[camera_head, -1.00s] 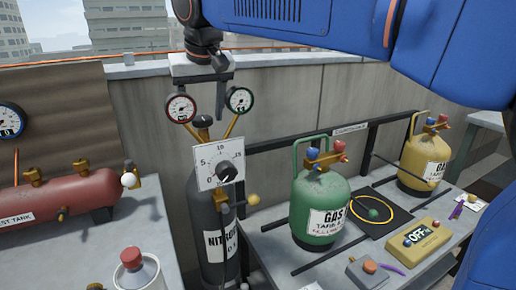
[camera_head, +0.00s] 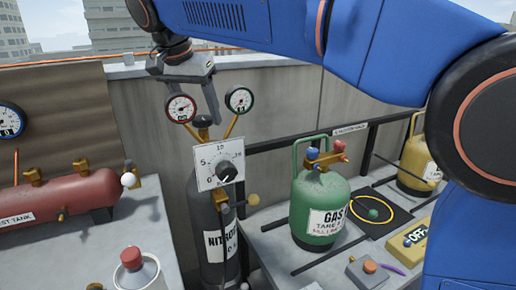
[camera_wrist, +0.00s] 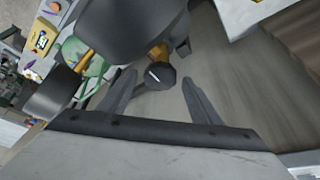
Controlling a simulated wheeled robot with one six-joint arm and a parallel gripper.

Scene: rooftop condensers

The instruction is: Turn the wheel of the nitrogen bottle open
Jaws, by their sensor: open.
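The nitrogen bottle (camera_head: 208,232) is a dark grey upright cylinder with a white label, standing between the benches. Its wheel (camera_head: 203,121) appears to be the small dark knob on top, between two gauges on brass tubes. In the wrist view, a dark round knob with a white mark (camera_wrist: 160,75), likely this wheel, shows between the fingertips, apart from them. My gripper (camera_head: 192,100) is open and empty, tilted above the bottle top near the gauges. It also shows in the wrist view (camera_wrist: 158,88). Its left finger is hard to make out in the head view.
A white dial card (camera_head: 221,155) with a black knob is in front. A red tank (camera_head: 75,192) is left; a green gas bottle (camera_head: 320,205) stands on the right bench.

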